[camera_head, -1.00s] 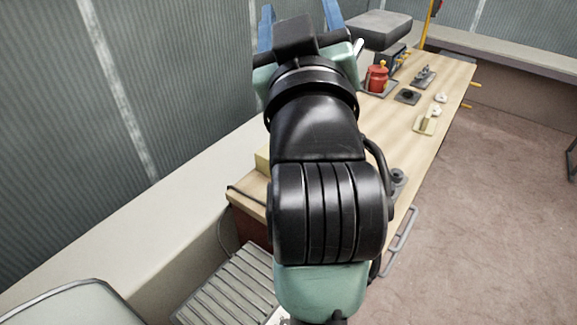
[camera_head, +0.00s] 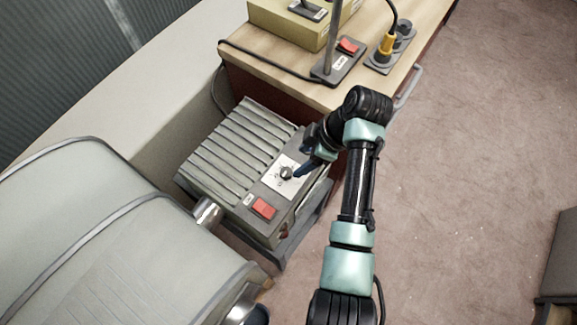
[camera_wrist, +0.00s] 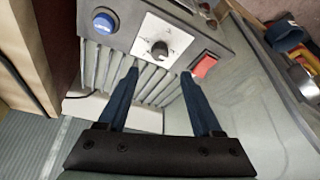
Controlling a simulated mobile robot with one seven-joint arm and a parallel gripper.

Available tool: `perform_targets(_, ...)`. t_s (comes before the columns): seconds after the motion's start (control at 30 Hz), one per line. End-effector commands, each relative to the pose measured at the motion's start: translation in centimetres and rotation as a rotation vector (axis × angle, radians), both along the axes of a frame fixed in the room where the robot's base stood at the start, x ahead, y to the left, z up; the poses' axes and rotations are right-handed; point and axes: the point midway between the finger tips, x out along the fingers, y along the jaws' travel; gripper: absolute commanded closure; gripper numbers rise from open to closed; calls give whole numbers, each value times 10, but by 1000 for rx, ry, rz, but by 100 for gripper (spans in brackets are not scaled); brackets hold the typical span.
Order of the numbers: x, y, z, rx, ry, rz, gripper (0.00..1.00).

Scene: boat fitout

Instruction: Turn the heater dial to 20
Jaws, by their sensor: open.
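The heater (camera_head: 232,150) is a grey ribbed unit standing beside the bench end. Its black dial (camera_head: 286,172) sits on a white plate on the front panel, and it also shows in the wrist view (camera_wrist: 160,49). The marks around the dial are too small to read. My gripper (camera_wrist: 159,74) is open and empty. In the wrist view its two blue fingers point at the panel, one either side of the dial's line and short of it in the picture. In the head view one blue fingertip is close to the dial's right side; contact cannot be told.
A red switch (camera_head: 264,208) is on the panel near the dial, and a blue button (camera_wrist: 103,21) is on its other side. A grey seat (camera_head: 120,230) stands close at the left. The wooden bench (camera_head: 285,85) rises behind.

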Motion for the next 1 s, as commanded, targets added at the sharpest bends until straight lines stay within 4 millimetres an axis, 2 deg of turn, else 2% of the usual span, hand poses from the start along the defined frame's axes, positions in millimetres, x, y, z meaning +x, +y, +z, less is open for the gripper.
perform_targets(0.2, 3, 19, -45, 0, 3, 1, 33)
perform_targets(0.4, 7, 29, -72, -1, 0, 0, 33)
perform_targets(0.6, 9, 33, -82, -2, -2, -1, 33)
perform_targets(0.87, 9, 34, -83, -2, -3, -2, 33)
perform_targets(1.0, 9, 33, -83, -2, -3, -2, 57)
